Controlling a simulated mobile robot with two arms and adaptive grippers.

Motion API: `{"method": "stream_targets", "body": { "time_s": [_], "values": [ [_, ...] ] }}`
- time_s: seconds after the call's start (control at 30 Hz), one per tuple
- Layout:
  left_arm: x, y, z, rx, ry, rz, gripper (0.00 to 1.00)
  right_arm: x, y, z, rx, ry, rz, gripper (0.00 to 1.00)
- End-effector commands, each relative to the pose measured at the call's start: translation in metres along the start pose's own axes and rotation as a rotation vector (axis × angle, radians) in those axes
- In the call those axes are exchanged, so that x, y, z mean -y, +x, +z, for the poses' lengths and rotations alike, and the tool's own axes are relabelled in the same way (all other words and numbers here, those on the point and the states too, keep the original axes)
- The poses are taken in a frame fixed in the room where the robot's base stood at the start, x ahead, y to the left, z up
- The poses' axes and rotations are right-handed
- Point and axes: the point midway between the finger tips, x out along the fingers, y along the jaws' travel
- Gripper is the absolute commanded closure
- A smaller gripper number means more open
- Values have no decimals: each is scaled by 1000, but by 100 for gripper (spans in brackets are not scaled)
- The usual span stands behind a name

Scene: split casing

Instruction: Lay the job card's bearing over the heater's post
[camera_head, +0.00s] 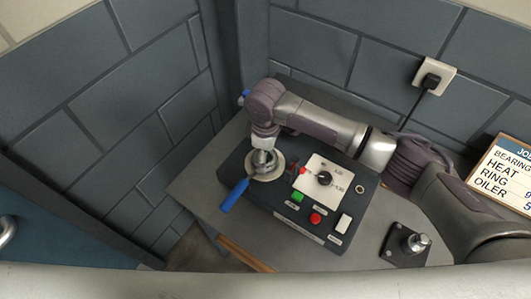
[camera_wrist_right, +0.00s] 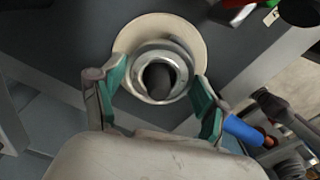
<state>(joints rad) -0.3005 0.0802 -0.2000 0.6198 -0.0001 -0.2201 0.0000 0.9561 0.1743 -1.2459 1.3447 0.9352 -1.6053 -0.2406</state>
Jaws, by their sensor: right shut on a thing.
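The heater (camera_head: 330,225) is a dark box with a dial, buttons and a pale round disc (camera_head: 278,171). My right gripper (camera_head: 262,160) points down over this disc. In the right wrist view, the right gripper (camera_wrist_right: 158,100) is shut on a metal bearing ring (camera_wrist_right: 138,88), one finger on each side. The pale disc (camera_wrist_right: 127,40) lies behind the bearing. A dark round shape shows through its hole; I cannot tell whether the bearing is around the post or above it. The job card (camera_head: 505,175) is at the right edge, partly cut off. My left gripper is not in view.
A black base with a metal peg (camera_head: 406,245) stands right of the heater on the grey table (camera_head: 200,190). A wall socket (camera_head: 435,80) with a black plug is behind.

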Motion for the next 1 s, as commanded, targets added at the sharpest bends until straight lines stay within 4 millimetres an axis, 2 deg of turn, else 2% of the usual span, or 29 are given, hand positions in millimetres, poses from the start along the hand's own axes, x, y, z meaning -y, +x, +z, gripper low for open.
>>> {"method": "stream_targets", "body": {
  "time_s": [0.63,0.67,0.8,1.0],
  "values": [
    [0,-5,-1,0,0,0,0,0,2,0,-1,0,0,74],
    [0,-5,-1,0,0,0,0,0,3,0,-1,0,1,22],
    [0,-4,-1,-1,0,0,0,0,3,0,-1,0,0,0],
    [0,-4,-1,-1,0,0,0,0,3,0,-1,0,0,0]
  ]
}}
